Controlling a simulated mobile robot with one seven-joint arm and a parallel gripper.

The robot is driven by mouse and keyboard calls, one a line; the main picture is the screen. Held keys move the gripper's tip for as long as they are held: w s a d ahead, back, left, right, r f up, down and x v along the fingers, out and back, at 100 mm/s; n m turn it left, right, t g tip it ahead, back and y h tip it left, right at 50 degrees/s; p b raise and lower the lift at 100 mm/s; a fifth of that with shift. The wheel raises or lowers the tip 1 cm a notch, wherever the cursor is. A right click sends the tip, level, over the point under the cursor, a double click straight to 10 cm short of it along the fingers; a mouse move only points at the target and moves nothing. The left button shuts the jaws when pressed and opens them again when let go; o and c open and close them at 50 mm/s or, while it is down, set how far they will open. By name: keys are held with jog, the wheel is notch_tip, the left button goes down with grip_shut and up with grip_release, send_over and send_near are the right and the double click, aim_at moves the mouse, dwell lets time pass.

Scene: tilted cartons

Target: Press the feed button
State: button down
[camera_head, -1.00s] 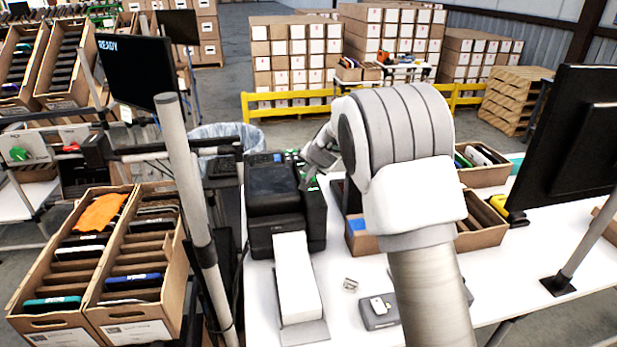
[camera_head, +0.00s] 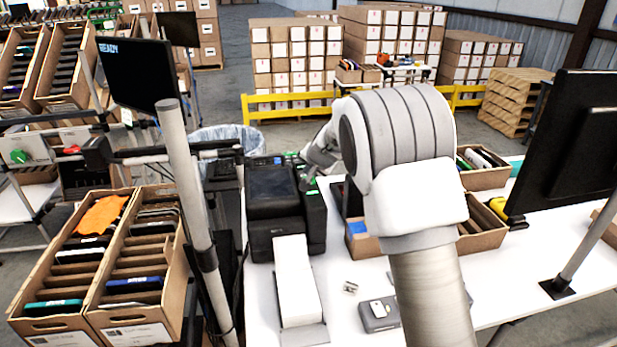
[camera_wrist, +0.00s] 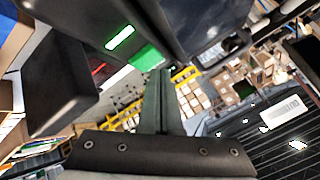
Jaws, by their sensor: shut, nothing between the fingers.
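The black label printer (camera_head: 262,192) stands on the white table with a strip of white labels in front of it. It fills the top of the wrist view (camera_wrist: 198,22). Green patches show on its right top side in the head view (camera_head: 312,183). In the wrist view there is a bright green lit bar (camera_wrist: 120,38) and a green block (camera_wrist: 147,57); which one is the feed button I cannot tell. My gripper (camera_wrist: 161,76) is shut and empty, its tips close beside the green block. Contact cannot be told. In the head view, my arm partly hides my gripper (camera_head: 307,180).
A monitor reading READY (camera_head: 137,70) hangs on a pole left of the printer. Cartons of devices (camera_head: 484,225) stand on the table to the right, and a dark monitor (camera_head: 567,145) stands at far right. A small grey device (camera_head: 379,313) lies near the front.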

jog(key=shift+r, duration=0.25)
jog(key=shift+r+p, duration=2.05)
jog(key=shift+r, duration=0.35)
jog(key=shift+s+d+r, duration=0.1)
jog(key=shift+r, duration=0.1)
jog(key=s+d+r+n+g, duration=0.1)
jog(key=s+d+r, duration=0.1)
jog(key=s+r, duration=0.35)
jog(key=s+d+r+n, duration=0.1)
jog(key=s+d+r, duration=0.2)
jog(key=s, duration=0.6)
jog(key=s+d+r+n+g, duration=0.1)
jog(key=s+d+r, duration=0.1)
jog(key=s+r, duration=0.35)
jog(key=s+d+f+n+h, duration=0.1)
jog(key=s+d+f, duration=0.1)
jog(key=s, duration=1.1)
jog(key=s+d+f+n+g+h, duration=0.1)
jog(key=s+d, duration=0.4)
jog(key=s, duration=0.8)
jog(key=shift+s+d+f+n+h, duration=0.2)
jog(key=shift+f+n+h, duration=0.1)
jog(key=shift+f, duration=0.45)
